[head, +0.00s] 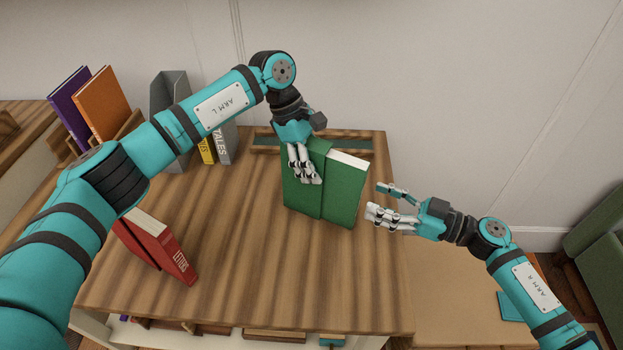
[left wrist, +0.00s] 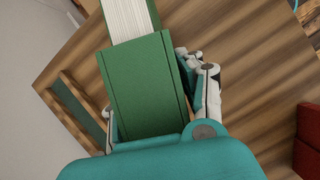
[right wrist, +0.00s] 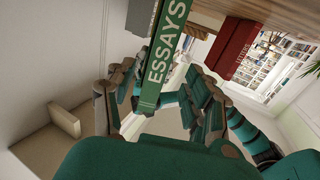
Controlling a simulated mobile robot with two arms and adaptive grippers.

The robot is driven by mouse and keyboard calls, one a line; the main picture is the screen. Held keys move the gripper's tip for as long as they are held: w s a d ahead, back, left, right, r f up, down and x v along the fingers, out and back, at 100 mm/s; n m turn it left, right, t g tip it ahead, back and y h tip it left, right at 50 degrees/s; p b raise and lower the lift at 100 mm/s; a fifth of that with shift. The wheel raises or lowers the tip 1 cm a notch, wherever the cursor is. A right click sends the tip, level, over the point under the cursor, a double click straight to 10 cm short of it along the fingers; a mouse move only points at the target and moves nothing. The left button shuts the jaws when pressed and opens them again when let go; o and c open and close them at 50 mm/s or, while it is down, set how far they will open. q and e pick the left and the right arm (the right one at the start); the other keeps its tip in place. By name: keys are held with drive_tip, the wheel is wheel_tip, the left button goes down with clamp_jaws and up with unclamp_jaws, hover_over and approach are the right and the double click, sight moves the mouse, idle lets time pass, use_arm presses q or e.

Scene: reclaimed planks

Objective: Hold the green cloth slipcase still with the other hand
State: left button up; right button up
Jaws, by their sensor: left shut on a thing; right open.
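The green cloth slipcase (head: 302,201) stands upright on the wooden table. A green book (head: 345,194) sticks partly out of its right side, with white page edges on top. My left gripper (head: 307,172) is shut on the slipcase from above; the left wrist view shows fingers on both sides of the slipcase (left wrist: 148,90). My right gripper (head: 380,203) is open, just right of the book. In the right wrist view the book's spine (right wrist: 162,60), lettered ESSAYS, stands between the spread fingers; contact cannot be told.
Purple (head: 75,102) and orange (head: 104,103) books and a grey file holder (head: 168,90) stand at the back left. A shallow wooden tray (head: 265,143) lies behind the slipcase. The front middle is clear.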

sight(338, 185)
drive_tip(key=x, duration=0.9)
drive_tip(key=shift+a, duration=0.25)
clamp_jaws()
drive_tip(key=shift+r, duration=0.25)
idle(0.8)
drive_tip(key=shift+w+a, duration=0.1)
drive_tip(key=shift+a, duration=0.05)
